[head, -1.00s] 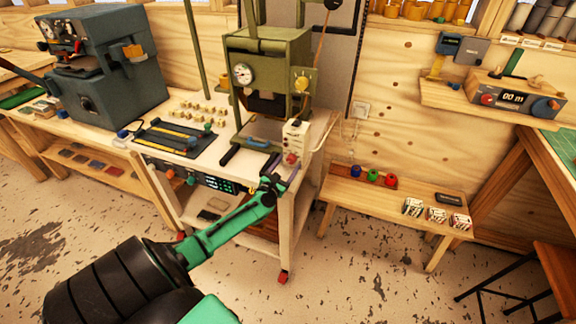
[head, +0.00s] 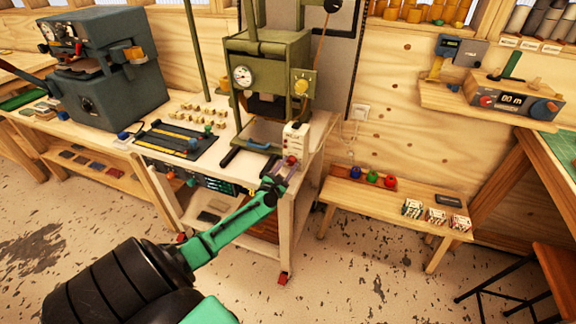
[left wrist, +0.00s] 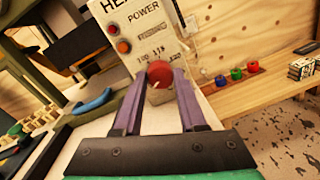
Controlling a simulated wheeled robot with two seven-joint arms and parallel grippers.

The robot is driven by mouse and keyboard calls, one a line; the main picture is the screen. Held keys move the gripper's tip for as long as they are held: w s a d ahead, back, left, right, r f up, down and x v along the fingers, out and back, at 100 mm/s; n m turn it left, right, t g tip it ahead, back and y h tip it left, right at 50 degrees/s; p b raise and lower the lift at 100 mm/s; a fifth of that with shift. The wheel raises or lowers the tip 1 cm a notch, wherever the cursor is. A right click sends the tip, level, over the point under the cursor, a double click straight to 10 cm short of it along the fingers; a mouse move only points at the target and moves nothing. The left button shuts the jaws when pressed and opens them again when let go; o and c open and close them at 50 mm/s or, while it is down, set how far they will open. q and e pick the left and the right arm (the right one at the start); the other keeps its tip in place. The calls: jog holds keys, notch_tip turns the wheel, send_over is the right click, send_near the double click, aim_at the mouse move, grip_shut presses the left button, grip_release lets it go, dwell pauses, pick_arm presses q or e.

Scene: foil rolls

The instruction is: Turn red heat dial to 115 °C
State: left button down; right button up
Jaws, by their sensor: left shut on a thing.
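The red heat dial (left wrist: 159,73) sits low on the front of a white control box (left wrist: 136,28), under printed marks that look like 100, 115 and 130. A small pale line shows on the dial, but I cannot tell exactly which mark it points to. My left gripper (left wrist: 160,78) is shut on the dial, with one purple finger on each side of it. In the head view the box (head: 296,136) stands at the front right of the white bench, with the dial (head: 291,160) just above my left gripper (head: 286,168). My right gripper is not in view.
A green press (head: 268,60) with a gauge stands behind the box. A black tray (head: 178,140) lies to the left on the bench. A low wooden bench (head: 390,202) with blue, green and red round pieces stands to the right, with open floor before it.

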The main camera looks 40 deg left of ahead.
pick_arm(q)
jog(key=m+p, duration=0.1)
jog(key=m, duration=0.2)
jog(key=shift+r+p, duration=0.1)
jog(key=shift+p, duration=0.2)
jog(key=m+p, duration=0.1)
jog(key=m, duration=0.3)
jog(key=shift+g+p, duration=0.3)
jog(key=shift+p, duration=0.1)
jog(key=m+p, duration=0.1)
jog(key=m, duration=0.3)
jog(key=shift+d+m, duration=0.15)
jog(key=shift+m, duration=0.15)
jog(key=m+y+p, duration=0.1)
jog(key=m, duration=0.2)
jog(key=shift+g, duration=0.3)
jog(key=m, duration=0.5)
jog(key=shift+y+p, duration=0.3)
jog(key=shift+p, duration=0.05)
jog(key=m, duration=0.3)
jog(key=shift+m, duration=0.3)
jog(key=shift+w+m+y, duration=0.1)
jog(key=shift+m+y, duration=0.2)
jog(key=shift+m, duration=1.1)
